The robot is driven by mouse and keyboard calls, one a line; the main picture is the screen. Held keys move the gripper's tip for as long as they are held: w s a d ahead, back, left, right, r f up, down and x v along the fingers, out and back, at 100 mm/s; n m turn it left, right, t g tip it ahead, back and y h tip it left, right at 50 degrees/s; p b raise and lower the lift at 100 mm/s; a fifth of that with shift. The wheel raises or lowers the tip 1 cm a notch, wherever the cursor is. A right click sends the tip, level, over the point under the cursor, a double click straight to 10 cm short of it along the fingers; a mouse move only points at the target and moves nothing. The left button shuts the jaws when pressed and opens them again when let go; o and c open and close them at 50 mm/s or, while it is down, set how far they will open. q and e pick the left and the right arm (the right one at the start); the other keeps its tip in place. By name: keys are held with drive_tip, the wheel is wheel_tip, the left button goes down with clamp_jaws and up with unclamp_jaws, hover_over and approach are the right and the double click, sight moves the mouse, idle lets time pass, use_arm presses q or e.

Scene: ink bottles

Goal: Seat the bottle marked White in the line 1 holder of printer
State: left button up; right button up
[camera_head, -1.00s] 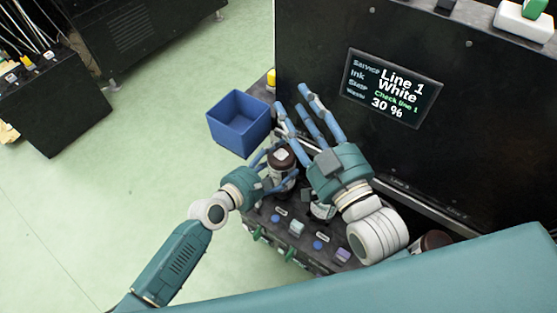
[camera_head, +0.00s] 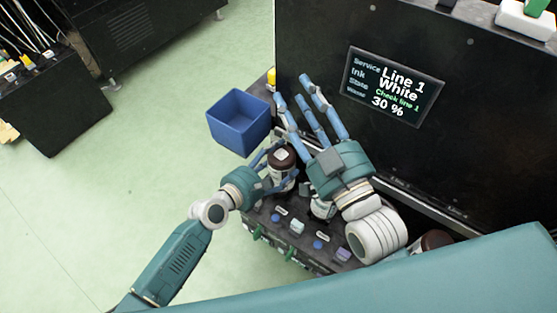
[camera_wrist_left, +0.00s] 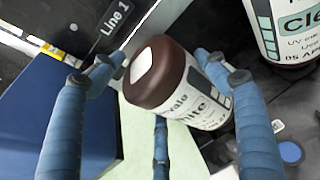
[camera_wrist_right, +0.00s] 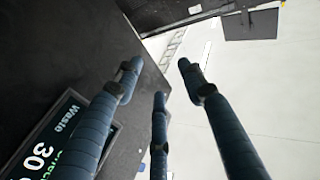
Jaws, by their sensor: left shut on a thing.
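The White bottle (camera_head: 282,170), white with a dark brown cap, stands at the printer's ink shelf. In the left wrist view the bottle (camera_wrist_left: 185,90) looks tilted and shows a label ending in "ite". My left gripper (camera_head: 273,164) is shut on it, with fingers on both sides. A "Line 1" tag (camera_wrist_left: 113,31) is just beyond the bottle. The holder and the bottle's base are hidden, so I cannot tell if it is seated. My right gripper (camera_head: 308,102) is open and empty, above the shelf by the printer (camera_head: 430,165); its fingers also show spread in the right wrist view (camera_wrist_right: 158,78).
The printer's screen (camera_head: 393,88) reads Line 1, White, 30 %. A blue bin (camera_head: 238,124) sits left of the shelf. A bottle labelled "Cle..." (camera_wrist_left: 288,28) stands close by.

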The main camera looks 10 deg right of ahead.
use_arm(q)
drive_tip(key=shift+w+f, duration=0.1)
drive_tip(key=shift+f, duration=0.05)
drive_tip(key=o, duration=2)
drive_tip(key=shift+f, duration=0.2)
drive_tip(key=shift+s+a, duration=0.15)
drive_tip(key=shift+s, duration=0.05)
drive_tip(key=v, duration=1.1)
drive_tip(key=shift+s+a+r, duration=0.1)
drive_tip(key=shift+a+r, duration=0.15)
use_arm(e)
drive_tip(key=shift+s+a+r+t, duration=0.15)
drive_tip(key=shift+r+t, duration=0.15)
drive_tip(key=shift+r, duration=0.25)
drive_tip(key=shift+s+d+r+t, duration=0.1)
drive_tip(key=shift+r+t, duration=0.2)
drive_tip(key=shift+r, duration=0.25)
